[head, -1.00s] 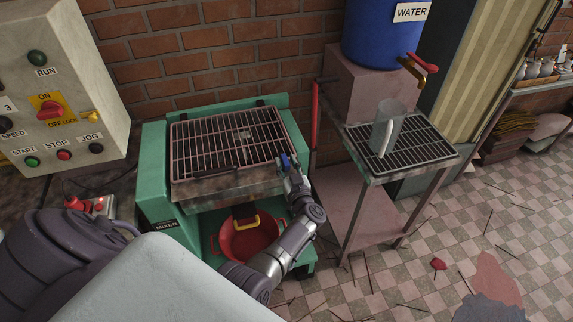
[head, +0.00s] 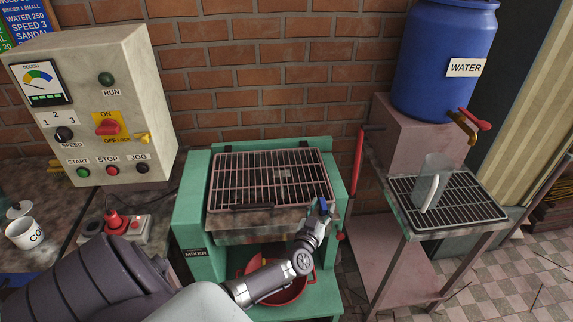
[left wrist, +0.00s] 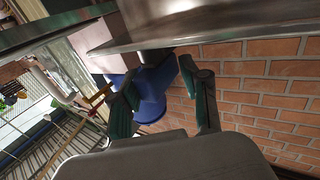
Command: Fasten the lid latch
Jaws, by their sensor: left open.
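The mixer lid is a barred grate (head: 270,178) lying down over the metal tub (head: 255,228) of the green mixer (head: 190,226). A dark handle bar (head: 250,207) runs along its front edge. My left gripper (head: 322,208) is at the tub's front right corner, close beside the lid's edge. My right gripper is not in view.
A red lever (head: 358,160) stands right of the mixer. A metal stand with a rack (head: 460,200) holds a clear jug (head: 432,180) under the blue water barrel (head: 440,60). The control box (head: 95,105) is at left. A red bowl (head: 285,290) sits below the tub.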

